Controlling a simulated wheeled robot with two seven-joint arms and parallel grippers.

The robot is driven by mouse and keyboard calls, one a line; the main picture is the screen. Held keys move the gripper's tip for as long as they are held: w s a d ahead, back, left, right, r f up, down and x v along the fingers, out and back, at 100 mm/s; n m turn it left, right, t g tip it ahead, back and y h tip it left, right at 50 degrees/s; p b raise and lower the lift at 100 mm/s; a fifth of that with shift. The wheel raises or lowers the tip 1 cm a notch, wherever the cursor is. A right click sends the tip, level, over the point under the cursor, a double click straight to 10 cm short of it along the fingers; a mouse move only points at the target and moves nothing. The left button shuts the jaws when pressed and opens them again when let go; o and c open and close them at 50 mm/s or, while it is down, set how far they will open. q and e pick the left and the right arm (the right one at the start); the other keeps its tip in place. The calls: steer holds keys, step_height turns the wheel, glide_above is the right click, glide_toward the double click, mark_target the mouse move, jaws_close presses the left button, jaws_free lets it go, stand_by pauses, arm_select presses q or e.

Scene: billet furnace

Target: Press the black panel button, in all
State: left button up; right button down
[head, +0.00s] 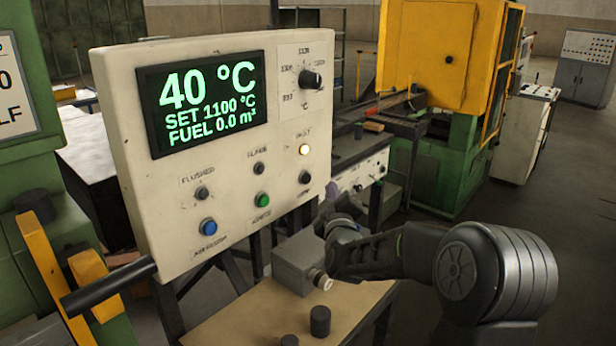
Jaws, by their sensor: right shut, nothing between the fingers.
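The cream control panel (235,130) stands tilted at the centre left. Its black button (305,177) is at the lower right, below a lit, warm white lamp (304,150). A green button (262,199) and a blue button (208,227) lie to its left. The display (205,100) reads 40 °C, SET 1100 °C, FUEL 0.0 m³. My right gripper (330,208) is shut and empty, low and to the right of the black button, apart from it in the picture. Its fingertips are small and hard to make out. My left gripper is out of view.
A grey box (297,262) with a knob and a dark cylinder (320,321) stand on the wooden table (250,312) below the panel. A black bar handle (108,286) juts out at lower left. A dial knob (309,79) is at the panel's upper right.

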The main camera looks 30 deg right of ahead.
mark_target(306, 179)
steer(key=w, duration=0.2)
steer(key=w+a, duration=0.1)
steer(key=w, duration=0.1)
steer(key=shift+a, duration=0.15)
steer(key=shift+w, duration=0.1)
stand_by(1.9)
steer(key=shift+w+a, duration=0.1)
steer(key=shift+w, duration=0.25)
steer(key=shift+w+a, duration=0.15)
steer(key=shift+w, duration=0.2)
stand_by(0.7)
steer(key=shift+s, duration=0.15)
steer(key=shift+s+d+b, duration=0.25)
steer(key=shift+s+b, duration=0.2)
steer(key=shift+s, duration=0.15)
stand_by(0.3)
